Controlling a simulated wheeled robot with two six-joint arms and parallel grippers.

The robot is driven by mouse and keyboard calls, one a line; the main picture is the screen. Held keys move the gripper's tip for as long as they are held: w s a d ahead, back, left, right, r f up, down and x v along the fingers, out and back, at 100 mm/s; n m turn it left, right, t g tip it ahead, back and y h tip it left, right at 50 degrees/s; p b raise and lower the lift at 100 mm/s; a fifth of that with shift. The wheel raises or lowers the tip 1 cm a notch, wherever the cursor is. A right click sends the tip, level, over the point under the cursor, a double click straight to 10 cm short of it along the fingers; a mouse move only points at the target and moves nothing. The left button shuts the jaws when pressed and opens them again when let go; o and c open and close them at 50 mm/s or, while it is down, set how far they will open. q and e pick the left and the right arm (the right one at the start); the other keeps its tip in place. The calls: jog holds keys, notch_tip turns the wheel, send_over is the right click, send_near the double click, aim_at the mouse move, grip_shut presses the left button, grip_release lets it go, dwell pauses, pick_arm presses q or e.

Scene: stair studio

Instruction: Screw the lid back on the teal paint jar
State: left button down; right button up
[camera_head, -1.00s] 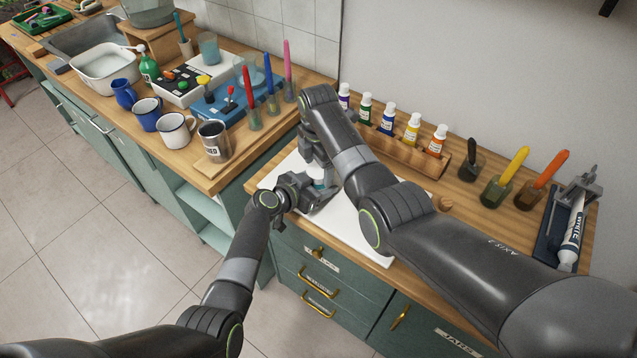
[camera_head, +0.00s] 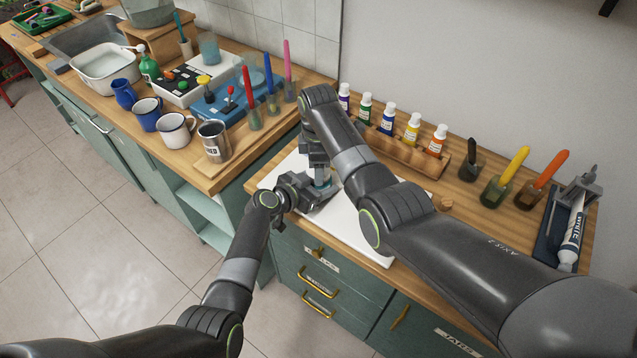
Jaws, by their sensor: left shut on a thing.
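The teal paint jar (camera_head: 323,183) stands over the white board (camera_head: 352,228) and is mostly hidden by both of my grippers. Only a small bluish part of it shows. My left gripper (camera_head: 316,192) comes in low from the left and is shut on the jar. My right gripper (camera_head: 318,166) points straight down from above, right over the jar's top. Its fingers are too small and covered to tell how far apart they are. The lid cannot be made out and may be hidden by the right gripper.
A wooden rack (camera_head: 400,155) of paint tubes stands behind my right arm. A small wooden knob (camera_head: 445,203) and several brush-like tools in pots stand to the right. A steel cup (camera_head: 214,141) and mugs are on the left counter.

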jog(key=shift+m, duration=0.4)
jog(key=o, duration=1.1)
jog(key=shift+c, duration=0.2)
jog(key=shift+r, duration=0.1)
jog(key=shift+r, duration=2.2)
jog(key=shift+o, duration=0.3)
jog(key=o, duration=0.5)
